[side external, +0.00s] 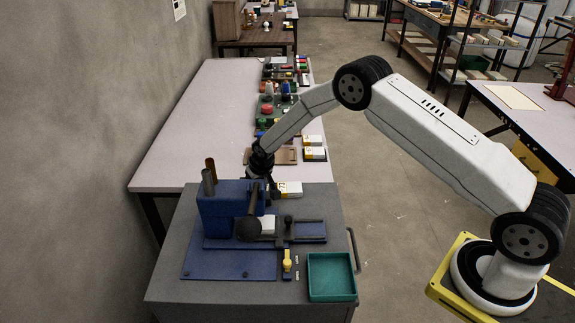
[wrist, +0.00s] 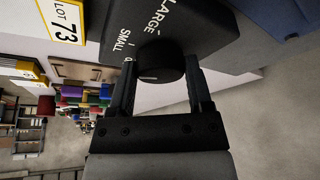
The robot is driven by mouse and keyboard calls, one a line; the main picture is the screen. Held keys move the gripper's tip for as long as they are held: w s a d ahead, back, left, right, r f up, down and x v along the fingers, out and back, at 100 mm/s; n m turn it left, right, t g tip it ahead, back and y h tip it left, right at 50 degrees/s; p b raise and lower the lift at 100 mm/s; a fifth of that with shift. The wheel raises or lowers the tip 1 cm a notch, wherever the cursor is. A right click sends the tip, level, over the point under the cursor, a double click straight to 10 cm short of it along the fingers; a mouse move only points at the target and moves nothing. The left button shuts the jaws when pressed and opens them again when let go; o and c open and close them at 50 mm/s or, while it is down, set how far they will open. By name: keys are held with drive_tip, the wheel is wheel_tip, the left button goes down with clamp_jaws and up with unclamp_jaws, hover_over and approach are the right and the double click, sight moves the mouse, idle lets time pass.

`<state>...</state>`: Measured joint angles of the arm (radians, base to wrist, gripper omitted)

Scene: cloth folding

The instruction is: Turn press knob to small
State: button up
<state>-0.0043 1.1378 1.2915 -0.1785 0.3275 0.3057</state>
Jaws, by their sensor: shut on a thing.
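The press knob (wrist: 160,62) is a round black knob with a white pointer line, on a dark panel (wrist: 100,22) marked "LARGE" and "SMALL" in the wrist view. Its pointer line lies toward the lower left of the knob face. My gripper (wrist: 160,75) has one finger on each side of the knob and is shut on it. The blue press (side external: 228,208) stands on the grey bench in the side view. My gripper (side external: 262,180) is behind the press there, and the knob is hidden in that view.
A green tray (side external: 331,277) sits at the bench's front right. A yellow lever (side external: 287,260) stands beside it. A white card reading "LOT 73" (wrist: 68,25) is near the panel. The long table (side external: 190,130) behind holds several coloured parts along its right edge.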

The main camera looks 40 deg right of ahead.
drive_tip(key=shift+m, duration=0.3)
idle(0.4)
drive_tip(key=o, duration=1.3)
drive_tip(key=shift+r, duration=0.1)
drive_tip(key=shift+v, duration=3.85)
drive_tip(key=shift+a, duration=0.1)
